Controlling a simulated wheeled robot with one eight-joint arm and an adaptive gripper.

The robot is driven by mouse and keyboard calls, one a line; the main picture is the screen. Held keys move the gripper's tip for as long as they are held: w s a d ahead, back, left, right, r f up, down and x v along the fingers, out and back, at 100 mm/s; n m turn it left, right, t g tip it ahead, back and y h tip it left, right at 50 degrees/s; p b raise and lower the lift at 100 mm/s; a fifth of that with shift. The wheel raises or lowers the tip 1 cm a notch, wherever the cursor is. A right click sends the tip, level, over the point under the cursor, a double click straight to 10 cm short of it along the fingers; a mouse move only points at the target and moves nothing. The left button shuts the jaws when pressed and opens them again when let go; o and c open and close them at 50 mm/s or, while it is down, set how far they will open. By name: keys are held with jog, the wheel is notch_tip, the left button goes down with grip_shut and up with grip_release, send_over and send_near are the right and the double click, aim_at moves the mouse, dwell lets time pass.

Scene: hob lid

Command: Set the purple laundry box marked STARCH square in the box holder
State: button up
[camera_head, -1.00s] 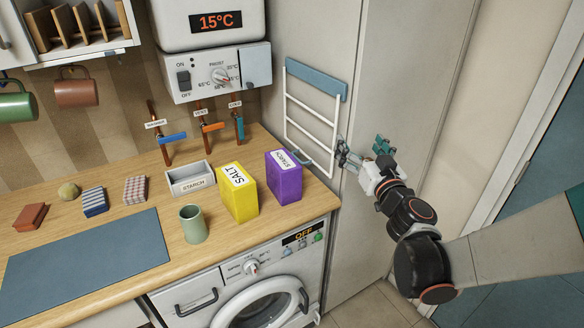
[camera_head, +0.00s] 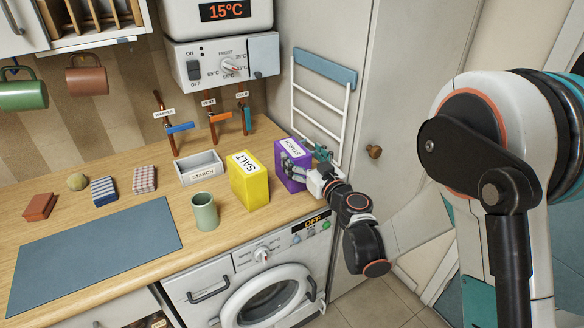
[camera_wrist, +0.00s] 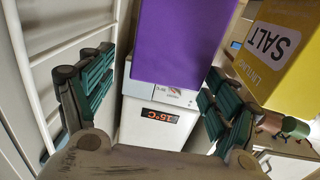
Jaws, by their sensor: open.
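The purple STARCH box (camera_head: 288,160) stands upright on the worktop, right of the yellow SALT box. In the wrist view the purple box (camera_wrist: 183,40) stands between my open finger pads, with a gap visible on its left side. My gripper (camera_head: 304,164) is open at the right side of the purple box and hides part of it; it also shows in the wrist view (camera_wrist: 150,95). I cannot tell whether a finger touches the box. The box holder (camera_head: 199,170), a grey open tray labelled STARCH, is empty on the worktop left of the SALT box.
The yellow SALT box (camera_head: 249,181) stands close left of the purple box, and a green cup (camera_head: 205,211) stands in front of the holder. Valve handles (camera_head: 180,127) rise behind. A white rack (camera_head: 320,105) hangs on the right wall. A blue-grey mat (camera_head: 98,245) lies left.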

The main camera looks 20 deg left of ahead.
aim_at(292, 148)
jog(key=x, duration=0.1)
jog(key=b+x, duration=0.1)
jog(key=x, duration=0.1)
jog(key=b+x, duration=0.1)
jog(key=x, duration=0.1)
jog(key=shift+a+f, duration=0.25)
jog(key=shift+a, duration=0.05)
jog(key=shift+w+a+r, duration=0.1)
jog(key=shift+a, duration=0.05)
jog(key=c, duration=1.8)
jog(key=shift+r, duration=0.1)
